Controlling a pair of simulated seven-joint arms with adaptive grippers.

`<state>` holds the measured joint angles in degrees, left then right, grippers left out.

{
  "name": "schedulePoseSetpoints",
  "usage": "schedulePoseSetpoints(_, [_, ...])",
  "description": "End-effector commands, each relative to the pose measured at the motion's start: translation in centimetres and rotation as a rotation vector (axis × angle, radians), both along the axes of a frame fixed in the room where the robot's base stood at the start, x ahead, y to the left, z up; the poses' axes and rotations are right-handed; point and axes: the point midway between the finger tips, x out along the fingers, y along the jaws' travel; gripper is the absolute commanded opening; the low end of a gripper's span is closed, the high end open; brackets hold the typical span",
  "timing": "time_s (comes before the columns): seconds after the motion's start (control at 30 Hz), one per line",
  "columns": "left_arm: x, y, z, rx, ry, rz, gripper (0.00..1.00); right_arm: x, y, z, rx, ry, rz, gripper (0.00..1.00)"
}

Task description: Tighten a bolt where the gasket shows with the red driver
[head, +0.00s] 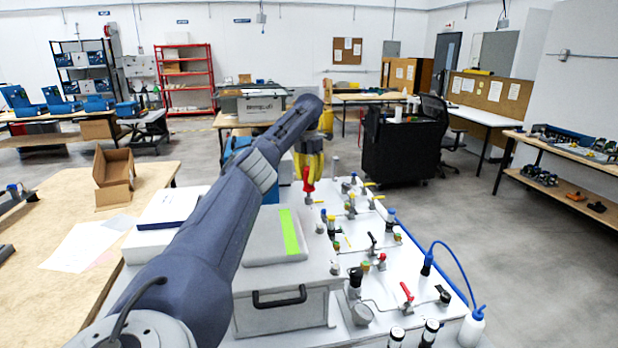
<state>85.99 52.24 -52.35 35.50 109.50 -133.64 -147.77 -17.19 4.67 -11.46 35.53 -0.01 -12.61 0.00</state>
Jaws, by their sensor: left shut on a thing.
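The red driver (308,184) is upright, its red handle up and its tip pointing down, at the far left part of the white analyser panel (385,283). My left gripper (310,172), with yellow fingers, is shut on the driver's handle from above. Whether the driver's tip touches a bolt cannot be told at this size. The bolts and any gasket are too small to make out among the fittings. My right gripper is not in view.
Several valves and fittings, including a red-handled valve (407,292), stand on the panel. A grey case (262,248) with a green strip (289,232) lies left of it. A wash bottle (472,327) stands at front right. A cardboard box (113,170) stands on the left table.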

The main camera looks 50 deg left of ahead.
Motion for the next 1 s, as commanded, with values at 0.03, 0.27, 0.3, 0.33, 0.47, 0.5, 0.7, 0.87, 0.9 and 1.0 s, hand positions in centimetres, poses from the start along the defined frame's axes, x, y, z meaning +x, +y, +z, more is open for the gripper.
schedulePoseSetpoints(0.03, [0.03,-0.06,-0.05,-0.002,0.0,-0.05,0.0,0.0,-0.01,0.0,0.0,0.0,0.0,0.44])
schedulePoseSetpoints(0.27, [0.03,-0.05,-0.01,-0.001,0.0,-0.232,0.0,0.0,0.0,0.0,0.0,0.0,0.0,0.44])
schedulePoseSetpoints(0.3, [0.02,-0.04,-0.02,-0.001,0.0,-0.246,0.0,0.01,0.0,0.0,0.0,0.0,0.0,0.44])
schedulePoseSetpoints(0.33, [0.02,-0.04,-0.01,-0.001,0.0,-0.254,0.0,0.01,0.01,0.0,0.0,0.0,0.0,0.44])
schedulePoseSetpoints(0.47, [0.01,-0.01,0.0,0.0,0.0,-0.267,0.0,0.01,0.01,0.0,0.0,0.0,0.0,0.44])
schedulePoseSetpoints(0.5, [0.01,-0.01,0.0,0.0,0.0,-0.266,0.0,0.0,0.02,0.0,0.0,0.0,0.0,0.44])
schedulePoseSetpoints(0.7, [0.01,-0.01,0.0,0.0,0.0,-0.265,0.36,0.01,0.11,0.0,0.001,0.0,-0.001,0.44])
schedulePoseSetpoints(0.87, [0.0,-0.01,0.0,0.0,0.0,-0.264,0.4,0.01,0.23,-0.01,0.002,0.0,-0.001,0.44])
schedulePoseSetpoints(0.9, [0.0,-0.01,-0.01,0.0,0.0,-0.264,0.4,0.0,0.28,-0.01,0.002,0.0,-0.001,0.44])
schedulePoseSetpoints(1.0, [0.0,-0.01,-0.01,0.0,0.0,-0.255,0.4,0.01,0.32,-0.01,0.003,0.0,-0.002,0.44])
